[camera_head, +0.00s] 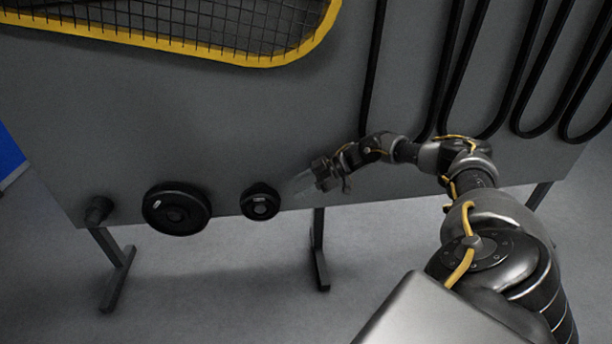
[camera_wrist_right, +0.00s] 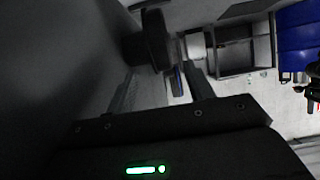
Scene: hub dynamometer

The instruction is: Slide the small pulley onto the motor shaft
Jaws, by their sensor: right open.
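The small pulley (camera_head: 260,201) is a black disc with a pale mark, on the lower part of the grey board. In the right wrist view a dark disc (camera_wrist_right: 154,40), which looks like this pulley, stands at the far end of the fingers. My right gripper (camera_head: 298,186) is open, just right of the small pulley in the head view. In the right wrist view its fingers (camera_wrist_right: 160,75) are apart with nothing clearly gripped. Whether a finger touches the pulley I cannot tell. I cannot make out the motor shaft. My left gripper is not in view.
A larger black pulley (camera_head: 176,209) and a short dark peg (camera_head: 98,210) are further left on the grey board (camera_head: 260,120). A yellow-framed mesh guard (camera_head: 290,57) is above. Black belts (camera_head: 447,70) hang at right. Grey shelving (camera_wrist_right: 247,45) shows in the wrist view.

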